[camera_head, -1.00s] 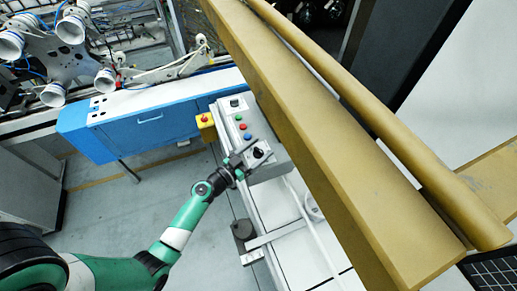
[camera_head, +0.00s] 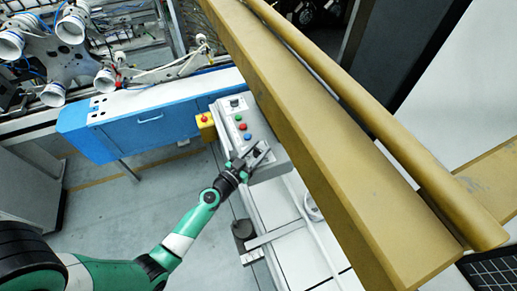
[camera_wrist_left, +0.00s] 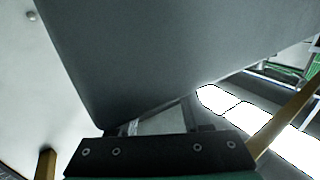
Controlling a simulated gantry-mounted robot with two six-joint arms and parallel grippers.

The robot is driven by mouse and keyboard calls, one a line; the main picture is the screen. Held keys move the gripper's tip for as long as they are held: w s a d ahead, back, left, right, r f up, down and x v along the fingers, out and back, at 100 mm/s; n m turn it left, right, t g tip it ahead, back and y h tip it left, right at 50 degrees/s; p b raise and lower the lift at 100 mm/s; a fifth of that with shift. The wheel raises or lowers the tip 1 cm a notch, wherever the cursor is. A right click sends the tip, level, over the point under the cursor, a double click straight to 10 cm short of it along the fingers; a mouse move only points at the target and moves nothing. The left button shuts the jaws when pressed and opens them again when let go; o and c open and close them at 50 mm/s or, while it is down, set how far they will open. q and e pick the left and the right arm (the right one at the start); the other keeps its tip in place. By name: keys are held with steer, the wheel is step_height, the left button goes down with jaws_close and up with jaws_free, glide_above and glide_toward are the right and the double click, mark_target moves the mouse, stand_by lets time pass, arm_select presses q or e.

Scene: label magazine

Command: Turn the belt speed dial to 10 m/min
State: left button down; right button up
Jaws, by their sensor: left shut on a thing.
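The grey control box (camera_head: 268,168) stands on the white machine frame, with its face turned up. The black belt speed dial is at the box's near end, largely hidden by the fingers of my left gripper (camera_head: 260,153). The gripper is shut on the dial, reaching it from the lower left. The dial's pointer and scale cannot be read. In the left wrist view, the box's grey side (camera_wrist_left: 150,60) fills the upper middle, and the fingertips and dial are not clear. My right gripper is not in view.
Green, red and blue buttons (camera_head: 248,138) and another black knob (camera_head: 235,103) sit farther along the box. A yellow box with a red button (camera_head: 205,119) stands to its left. A long brown beam (camera_head: 330,130) runs close along its right side.

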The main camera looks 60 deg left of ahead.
arm_select(q)
steer(key=shift+c, duration=1.8)
jaws_free()
steer(key=b+v, duration=0.2)
steer(key=v, duration=0.9)
steer(key=shift+s+b, duration=0.3)
steer(key=shift+d, duration=0.1)
